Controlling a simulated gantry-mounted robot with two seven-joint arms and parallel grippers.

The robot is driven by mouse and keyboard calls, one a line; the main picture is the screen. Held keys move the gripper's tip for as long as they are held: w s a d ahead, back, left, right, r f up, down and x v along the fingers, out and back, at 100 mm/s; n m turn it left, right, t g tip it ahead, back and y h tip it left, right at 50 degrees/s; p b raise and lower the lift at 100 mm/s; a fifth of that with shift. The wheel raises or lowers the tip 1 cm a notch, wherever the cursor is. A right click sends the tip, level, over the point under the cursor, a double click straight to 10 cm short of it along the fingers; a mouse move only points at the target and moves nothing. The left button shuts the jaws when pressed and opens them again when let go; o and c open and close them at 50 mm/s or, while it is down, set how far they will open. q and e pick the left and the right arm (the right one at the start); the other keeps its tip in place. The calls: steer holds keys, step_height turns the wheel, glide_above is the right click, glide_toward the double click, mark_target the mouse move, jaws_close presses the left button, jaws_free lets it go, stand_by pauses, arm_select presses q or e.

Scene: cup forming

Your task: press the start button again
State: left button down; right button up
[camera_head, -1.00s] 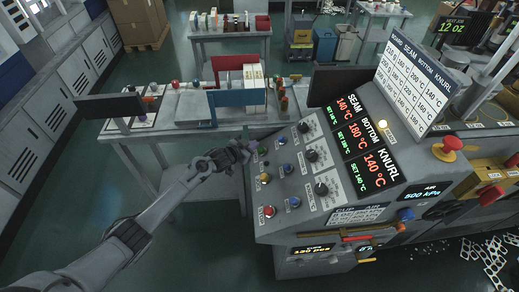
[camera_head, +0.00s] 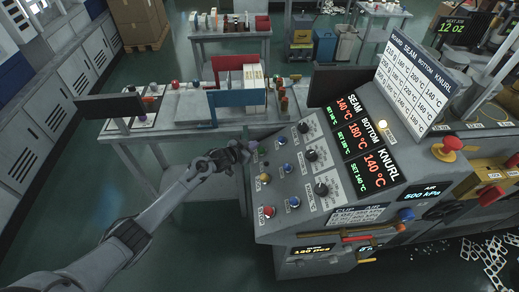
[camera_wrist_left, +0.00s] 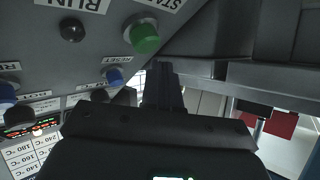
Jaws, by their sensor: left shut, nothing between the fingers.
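The green start button (camera_wrist_left: 143,38) sticks out of the grey control panel (camera_wrist_left: 190,35) in the left wrist view, under an upside-down START label. My left gripper (camera_head: 246,152) is at the upper left edge of the panel in the head view. Its shut, empty fingers (camera_wrist_left: 163,88) show in the wrist view, apart from the green button in that picture. How far the tips are from the button in depth is unclear. In the head view the start button is hard to make out by the gripper. My right gripper is not in view.
A dark RUN lamp (camera_wrist_left: 72,29) and a blue RESET button (camera_wrist_left: 114,75) sit near the start button. A red button (camera_head: 268,211), several knobs and temperature displays (camera_head: 361,142) share the panel. A workbench (camera_head: 180,105) stands behind my left arm. Open floor lies left of the panel.

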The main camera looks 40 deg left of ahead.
arm_select(q)
steer(key=shift+w+d+f, duration=0.1)
steer(key=shift+f, duration=0.05)
stand_by(0.5)
steer(key=shift+w+d+f, duration=0.1)
steer(key=shift+f, duration=0.1)
steer(key=shift+d+f+b, duration=0.1)
steer(key=shift+f+b, duration=0.1)
steer(key=shift+b, duration=0.2)
stand_by(0.4)
steer(key=shift+w+d+f, duration=0.1)
steer(key=shift+w+f, duration=0.05)
steer(key=shift+f, duration=0.1)
steer(key=shift+r, duration=0.15)
stand_by(0.5)
steer(key=shift+s+a+r+p, duration=0.4)
steer(key=shift+r+p, duration=0.25)
steer(key=shift+p, duration=0.2)
